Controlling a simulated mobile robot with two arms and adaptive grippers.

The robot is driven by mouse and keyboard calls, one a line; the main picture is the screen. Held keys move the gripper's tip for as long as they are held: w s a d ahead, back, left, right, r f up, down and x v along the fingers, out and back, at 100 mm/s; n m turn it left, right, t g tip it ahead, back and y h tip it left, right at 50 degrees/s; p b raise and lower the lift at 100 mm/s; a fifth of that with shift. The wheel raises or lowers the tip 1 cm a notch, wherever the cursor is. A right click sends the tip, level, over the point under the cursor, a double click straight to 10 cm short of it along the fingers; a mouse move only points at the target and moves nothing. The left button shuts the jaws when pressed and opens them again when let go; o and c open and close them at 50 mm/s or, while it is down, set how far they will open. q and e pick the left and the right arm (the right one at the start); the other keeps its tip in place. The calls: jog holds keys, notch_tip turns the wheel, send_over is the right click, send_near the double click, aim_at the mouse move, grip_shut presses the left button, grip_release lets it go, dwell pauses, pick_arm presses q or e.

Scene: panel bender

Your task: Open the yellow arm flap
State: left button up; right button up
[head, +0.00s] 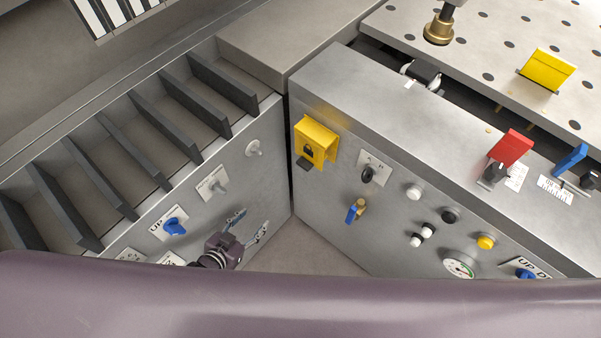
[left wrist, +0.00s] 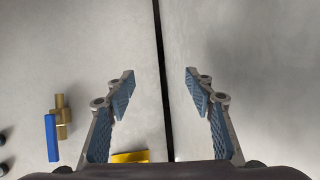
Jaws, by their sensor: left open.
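Two yellow pieces show in the head view, and I cannot tell which one is the arm flap. A yellow box-like cover with a padlock mark (head: 315,140) sits on the slanted front panel near its left end. A yellow plate (head: 548,68) stands tilted on the perforated table at upper right. My left gripper (head: 250,225) is open and empty, below and left of the padlock cover, apart from it. In the left wrist view its fingers (left wrist: 160,75) are spread; a yellow edge (left wrist: 130,157) shows at the bottom, mostly hidden. My right gripper is out of view.
A blue-handled brass valve (head: 356,210) juts from the panel, also in the left wrist view (left wrist: 52,137). Knobs, buttons and a gauge (head: 459,267) line the panel. A red flap (head: 511,147) and blue flap (head: 570,160) stand on top. A dark gap (left wrist: 160,60) separates the cabinets.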

pick_arm(q)
jog(key=w+d+r+m+t+h+b, duration=0.1)
jog(key=w+d+r+h, duration=0.15)
jog(key=r, duration=0.25)
jog(key=w+d+r+t+h+b, duration=0.1)
jog(key=d+r+h, duration=0.1)
jog(key=d+r, duration=0.3)
jog(key=m+t+h, duration=0.1)
jog(key=t+h, duration=0.1)
send_near(301, 167)
jog(key=x, duration=0.8)
jog(key=shift+w+d+r, duration=0.15)
jog(key=shift+w+d, duration=0.05)
jog(key=shift+d, duration=0.1)
jog(key=shift+w+d, duration=0.2)
jog(key=shift+w, duration=0.15)
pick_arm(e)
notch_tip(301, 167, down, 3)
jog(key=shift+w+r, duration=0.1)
pick_arm(q)
jog(key=shift+c, duration=0.5)
grip_shut()
